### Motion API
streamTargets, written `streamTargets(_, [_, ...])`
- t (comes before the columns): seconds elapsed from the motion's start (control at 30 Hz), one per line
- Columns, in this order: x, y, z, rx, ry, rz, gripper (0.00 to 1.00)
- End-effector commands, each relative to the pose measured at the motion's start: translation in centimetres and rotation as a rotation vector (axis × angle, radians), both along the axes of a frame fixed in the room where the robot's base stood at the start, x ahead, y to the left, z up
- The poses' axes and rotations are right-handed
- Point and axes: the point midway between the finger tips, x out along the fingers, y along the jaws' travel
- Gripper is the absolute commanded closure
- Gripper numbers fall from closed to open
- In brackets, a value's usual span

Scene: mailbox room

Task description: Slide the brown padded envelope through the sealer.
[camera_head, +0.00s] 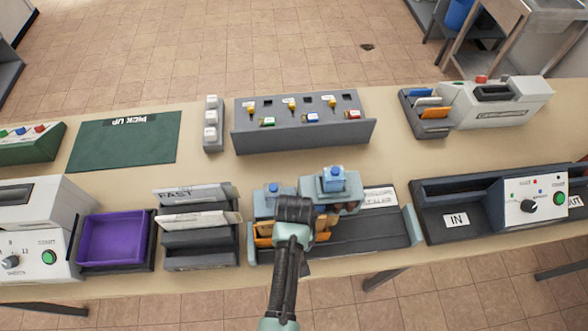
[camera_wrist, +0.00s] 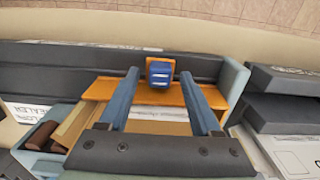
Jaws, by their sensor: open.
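My gripper (camera_head: 296,214) is over the left part of the dark tray (camera_head: 375,233), which carries a sealer label. In the wrist view its fingers (camera_wrist: 160,76) are apart, on either side of a blue block (camera_wrist: 160,71) standing on an orange-brown flat piece (camera_wrist: 98,90). I cannot tell whether they touch the block. A tan sheet with a white strip, perhaps the brown padded envelope (camera_wrist: 160,127), lies partly hidden under the gripper. The sealer (camera_head: 492,212), with an IN label, a knob and a green button, stands to the right.
A rack with white envelopes (camera_head: 197,255) and a purple bin (camera_head: 112,238) stand to the left. Behind are a grey key panel (camera_head: 300,138), a green mat (camera_head: 125,145) and another machine (camera_head: 497,112). The table strip between the rows is clear.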

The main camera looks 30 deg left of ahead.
Motion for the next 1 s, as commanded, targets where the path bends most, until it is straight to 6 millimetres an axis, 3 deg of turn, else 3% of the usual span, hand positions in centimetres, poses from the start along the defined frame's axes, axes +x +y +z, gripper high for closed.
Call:
streamTargets(0.17, [0.02,0.01,0.02,0.001,-0.001,0.000,0.35])
streamTargets(0.53, [0.02,0.02,0.05,0.001,-0.001,0.000,1.00])
streamTargets(1.0, [0.02,0.03,0.06,0.001,-0.001,0.000,1.00])
